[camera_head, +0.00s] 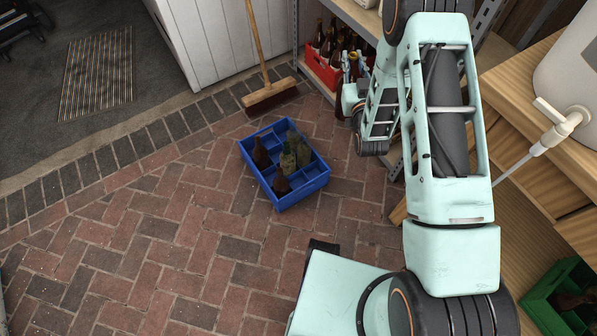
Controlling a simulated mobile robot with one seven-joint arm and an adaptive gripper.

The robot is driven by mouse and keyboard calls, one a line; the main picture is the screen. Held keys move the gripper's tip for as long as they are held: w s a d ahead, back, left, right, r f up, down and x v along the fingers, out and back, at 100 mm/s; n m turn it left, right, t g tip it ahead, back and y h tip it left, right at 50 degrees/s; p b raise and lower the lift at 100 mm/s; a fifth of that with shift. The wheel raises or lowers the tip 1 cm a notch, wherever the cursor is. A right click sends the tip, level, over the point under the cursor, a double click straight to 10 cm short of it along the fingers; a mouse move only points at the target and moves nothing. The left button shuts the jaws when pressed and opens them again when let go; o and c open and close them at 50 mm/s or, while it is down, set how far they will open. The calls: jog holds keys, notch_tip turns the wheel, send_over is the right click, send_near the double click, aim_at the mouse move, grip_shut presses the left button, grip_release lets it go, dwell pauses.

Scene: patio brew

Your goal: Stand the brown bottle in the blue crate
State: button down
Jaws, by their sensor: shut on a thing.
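The blue crate (287,199) stands on the brick paving in the middle of the view. It has dividers and several bottles in it, two of them dark brown (261,153) and others greenish (288,160). Some compartments at its right and near side look empty. My gripper (347,86) is to the right of the crate and beyond it, in front of the shelf.
A red crate (322,71) with dark bottles stands on the shelf behind my gripper. A broom (270,95) stands behind the blue crate. A wooden bench (540,190) with a white container is at right, a green crate (562,296) below. Paving left of the blue crate is clear.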

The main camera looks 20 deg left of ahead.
jog(key=s+a+f+n+g+y+b, duration=0.15)
jog(key=s+a+f, duration=0.25)
jog(key=f, duration=0.5)
jog(key=s+a+f+y+b, duration=0.1)
jog(key=s+a+f+b, duration=0.25)
jog(key=f, duration=0.45)
jog(key=s+a+f+n+g+y+b, duration=0.1)
jog(key=s+a+f+y, duration=0.15)
jog(key=a+f, duration=0.45)
notch_tip(320, 180, down, 19)
jog(key=d+b, duration=0.2)
jog(key=b, duration=0.5)
jog(key=shift+s+f+h+b, duration=0.2)
jog(key=shift+s+h+b, duration=0.2)
jog(key=shift+s, duration=0.05)
jog(key=shift+d+f, duration=0.1)
jog(key=c, duration=1.8)
grip_release()
jog(key=shift+f, duration=0.15)
jog(key=shift+o, duration=0.2)
jog(key=shift+s+d, duration=0.1)
